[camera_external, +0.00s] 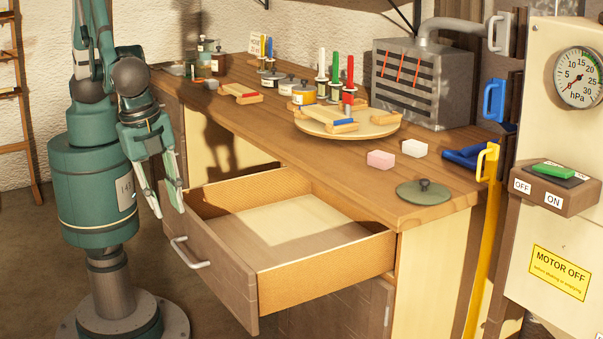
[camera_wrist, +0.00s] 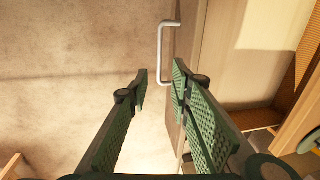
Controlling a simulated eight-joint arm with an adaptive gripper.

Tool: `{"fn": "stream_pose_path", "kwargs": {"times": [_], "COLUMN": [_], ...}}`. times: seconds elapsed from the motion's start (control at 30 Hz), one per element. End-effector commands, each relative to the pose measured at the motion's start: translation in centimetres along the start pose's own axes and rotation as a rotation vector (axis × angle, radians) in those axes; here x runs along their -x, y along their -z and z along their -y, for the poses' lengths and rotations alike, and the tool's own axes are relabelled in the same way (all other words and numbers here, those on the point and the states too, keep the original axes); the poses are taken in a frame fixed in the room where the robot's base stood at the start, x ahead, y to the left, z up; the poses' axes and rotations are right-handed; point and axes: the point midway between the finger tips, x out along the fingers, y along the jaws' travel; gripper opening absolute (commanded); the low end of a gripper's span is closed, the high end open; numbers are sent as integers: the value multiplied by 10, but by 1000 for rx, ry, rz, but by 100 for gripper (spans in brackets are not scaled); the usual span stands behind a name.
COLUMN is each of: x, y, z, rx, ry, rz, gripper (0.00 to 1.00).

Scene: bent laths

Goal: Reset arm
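My arm is green and stands at the left in the external view. My gripper (camera_external: 168,211) points down beside the open drawer's left front end, above the floor. In the wrist view my gripper (camera_wrist: 159,72) has its two green ribbed fingers apart with nothing between them. The drawer (camera_external: 215,262) is pulled out of the workbench and holds no loose objects that I can see. Its metal handle (camera_external: 188,254) also shows beyond the fingertips in the wrist view (camera_wrist: 161,52). Contact between gripper and drawer cannot be told.
The wooden workbench (camera_external: 446,208) carries a round wooden board (camera_external: 376,131), a pink block (camera_external: 381,159), a white block (camera_external: 415,148) and a dark lid (camera_external: 423,192). A grey vented box (camera_external: 425,85) stands behind. A control panel (camera_external: 552,190) is at right. Floor before the drawer is clear.

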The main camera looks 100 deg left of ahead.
Motion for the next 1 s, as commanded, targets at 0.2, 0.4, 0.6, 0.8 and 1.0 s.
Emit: {"fn": "stream_pose_path", "kwargs": {"times": [0.2, 0.4, 0.6, 0.8, 1.0], "x": [0, 0, 4, 16, 36], "y": [0, 0, -3, -14, -33], "z": [0, 0, 7, 32, 70], "rx": [0, 0, 10, 44, 98], "ry": [0, 0, -2, -10, -23], "rz": [0, 0, -6, -25, -58], "gripper": [22, 22, 22, 22, 22]}}
